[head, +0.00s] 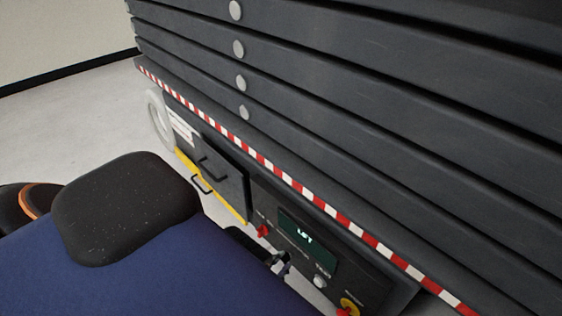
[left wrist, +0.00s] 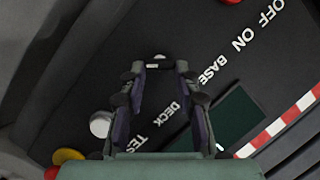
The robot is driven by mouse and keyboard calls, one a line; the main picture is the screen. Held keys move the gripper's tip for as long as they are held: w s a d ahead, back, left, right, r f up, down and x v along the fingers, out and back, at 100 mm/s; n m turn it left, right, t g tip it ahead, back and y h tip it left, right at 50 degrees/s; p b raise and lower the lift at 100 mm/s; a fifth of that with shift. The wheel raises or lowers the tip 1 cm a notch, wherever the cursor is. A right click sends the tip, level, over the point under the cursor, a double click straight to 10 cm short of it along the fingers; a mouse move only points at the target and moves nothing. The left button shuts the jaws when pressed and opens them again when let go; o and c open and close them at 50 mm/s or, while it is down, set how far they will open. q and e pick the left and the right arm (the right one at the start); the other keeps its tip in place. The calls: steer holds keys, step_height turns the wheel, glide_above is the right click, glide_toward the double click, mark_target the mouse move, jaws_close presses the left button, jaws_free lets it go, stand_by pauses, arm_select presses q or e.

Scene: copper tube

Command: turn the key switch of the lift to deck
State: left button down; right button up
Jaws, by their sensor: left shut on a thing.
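The lift's control panel (head: 338,268) is dark and sits low on its side. My left gripper (head: 280,264) is at the panel's face, left of the white button. In the left wrist view the left gripper (left wrist: 157,68) has its fingertips closed at the key switch, with the labels BASE (left wrist: 213,76) and DECK (left wrist: 179,109) to the right. The fingers hide most of the key, so I cannot tell which way it points. My right gripper is in neither view.
A red knob (head: 263,231) and a dark green display (head: 306,237) are on the panel. A white button (head: 319,281) and a yellow-ringed red stop button (head: 349,306) lie to the right. Red-and-white tape (head: 290,181) runs above. Pale floor (head: 65,115) is clear at left.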

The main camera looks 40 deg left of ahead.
arm_select(q)
steer(key=c, duration=1)
jaws_free()
steer(key=shift+o, duration=0.2)
steer(key=v, duration=1.2)
steer(key=shift+a, duration=0.1)
